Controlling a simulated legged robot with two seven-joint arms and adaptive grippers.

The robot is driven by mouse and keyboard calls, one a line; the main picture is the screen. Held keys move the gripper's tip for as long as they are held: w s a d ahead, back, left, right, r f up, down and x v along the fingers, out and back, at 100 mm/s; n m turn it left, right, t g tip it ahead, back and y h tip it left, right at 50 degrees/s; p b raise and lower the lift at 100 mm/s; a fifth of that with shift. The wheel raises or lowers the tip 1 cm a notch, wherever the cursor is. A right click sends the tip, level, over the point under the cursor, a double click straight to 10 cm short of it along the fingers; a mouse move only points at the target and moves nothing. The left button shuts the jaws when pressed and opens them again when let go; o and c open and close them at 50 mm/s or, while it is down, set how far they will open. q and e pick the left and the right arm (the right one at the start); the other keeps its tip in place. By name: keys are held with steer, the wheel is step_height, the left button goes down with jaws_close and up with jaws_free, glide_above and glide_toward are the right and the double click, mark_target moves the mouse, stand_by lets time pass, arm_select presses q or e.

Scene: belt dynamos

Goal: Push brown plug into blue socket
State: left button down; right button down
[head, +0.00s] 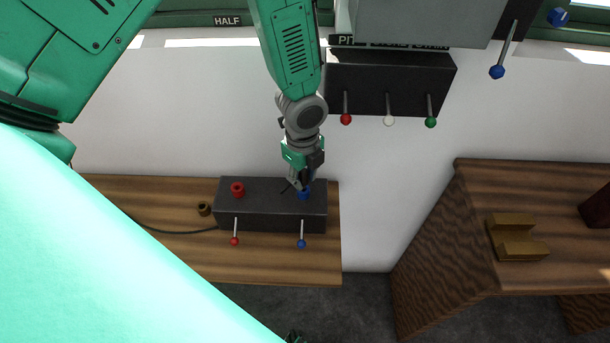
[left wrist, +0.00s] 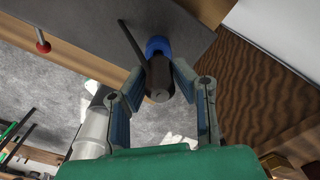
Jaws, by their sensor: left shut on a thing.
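The blue socket (head: 304,196) is a blue ring on top of a dark box, at its right end. My left gripper (head: 304,182) is right at it, pointing down. In the left wrist view, the left gripper (left wrist: 165,85) is shut on a dark brown plug (left wrist: 160,80), a cylinder between its two fingers. The plug's far end meets the blue socket (left wrist: 158,46) there, in line with it as far as I can see. How deep it sits is hidden. My right gripper is not in view.
The dark box (head: 262,220) stands on a wooden table (head: 280,266). It also bears a red socket (head: 237,189) and two levers. A small brown ring-shaped piece (head: 204,209) lies left of it, near a dark cable (head: 165,231). A wooden bench (head: 520,190) stands at right.

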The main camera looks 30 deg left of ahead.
mark_target(303, 172)
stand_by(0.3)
arm_select(q)
steer(key=shift+f+b, duration=0.6)
steer(key=shift+f, duration=0.7)
steer(key=c, duration=1.3)
jaws_free()
steer(key=shift+o, duration=0.2)
steer(key=shift+r, duration=0.45)
step_height(303, 172, up, 11)
steer(key=shift+s+f, duration=0.1)
steer(key=shift+s, duration=0.05)
